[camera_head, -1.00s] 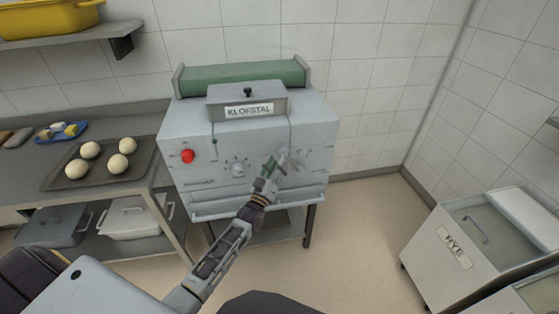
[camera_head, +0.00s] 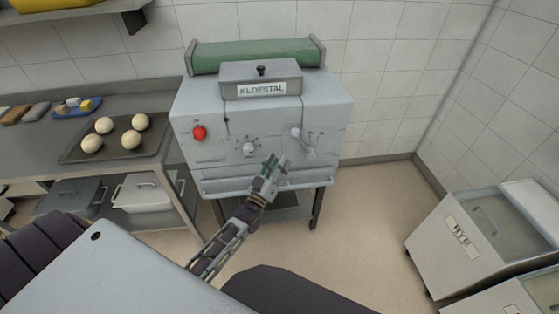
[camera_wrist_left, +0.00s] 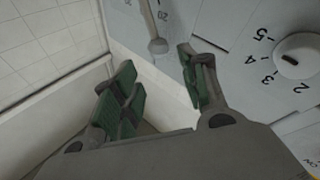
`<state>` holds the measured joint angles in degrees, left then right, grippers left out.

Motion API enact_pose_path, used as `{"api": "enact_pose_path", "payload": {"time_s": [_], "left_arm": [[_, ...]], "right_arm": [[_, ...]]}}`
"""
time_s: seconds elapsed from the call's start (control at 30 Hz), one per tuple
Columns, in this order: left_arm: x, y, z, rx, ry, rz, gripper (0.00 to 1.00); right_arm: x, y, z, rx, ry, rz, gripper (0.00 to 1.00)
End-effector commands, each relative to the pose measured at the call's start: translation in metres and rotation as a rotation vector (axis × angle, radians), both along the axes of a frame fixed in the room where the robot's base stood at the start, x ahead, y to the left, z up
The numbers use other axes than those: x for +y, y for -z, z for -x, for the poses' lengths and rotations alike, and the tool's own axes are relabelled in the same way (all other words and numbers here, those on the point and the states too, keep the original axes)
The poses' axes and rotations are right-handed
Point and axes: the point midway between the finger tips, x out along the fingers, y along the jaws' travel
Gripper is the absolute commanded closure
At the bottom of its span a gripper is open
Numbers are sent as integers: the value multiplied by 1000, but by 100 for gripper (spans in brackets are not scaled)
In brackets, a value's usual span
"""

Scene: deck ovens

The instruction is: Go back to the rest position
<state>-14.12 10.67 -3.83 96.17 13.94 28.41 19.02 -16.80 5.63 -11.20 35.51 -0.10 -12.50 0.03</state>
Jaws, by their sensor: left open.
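My left gripper (camera_head: 274,168) is in front of the lower right part of the grey machine (camera_head: 215,165) labelled KLOFSTAL. It is open, with nothing between its fingers. In the left wrist view its green-padded fingers (camera_wrist_left: 160,88) stand apart, near the machine's face. A lever (camera_head: 302,142) on the machine's front is just above and right of the gripper; it also shows in the left wrist view (camera_wrist_left: 157,45), apart from the fingers. A round knob (camera_head: 249,149) is left of it, and shows in the left wrist view (camera_wrist_left: 297,55) with numbers. My right gripper is not in view.
A steel table (camera_head: 30,170) at left holds a tray (camera_head: 75,153) with several dough balls. A red button (camera_head: 199,133) is on the machine's front. Bins, one marked RYE (camera_head: 440,245), stand at right. The floor (camera_head: 370,230) between is clear.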

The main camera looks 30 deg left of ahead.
Motion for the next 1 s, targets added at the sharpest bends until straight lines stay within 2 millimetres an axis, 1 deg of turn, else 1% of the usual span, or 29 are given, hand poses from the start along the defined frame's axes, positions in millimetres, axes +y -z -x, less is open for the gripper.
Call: {"api": "enact_pose_path", "payload": {"time_s": [0.67, 0.87, 0.93, 0.97, 1.0], "left_arm": [[0, 1, 0, 2, -7, -21, 57], [-2, 18, -5, 79, -18, -94, 57], [-4, 29, -7, 122, -19, -129, 57], [-4, 37, -7, 145, -21, -146, 57], [-3, 50, -8, 183, -21, -170, 57]], "right_arm": [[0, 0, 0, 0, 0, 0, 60], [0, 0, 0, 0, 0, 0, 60], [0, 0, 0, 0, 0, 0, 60], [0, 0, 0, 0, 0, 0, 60], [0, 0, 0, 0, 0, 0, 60]]}}
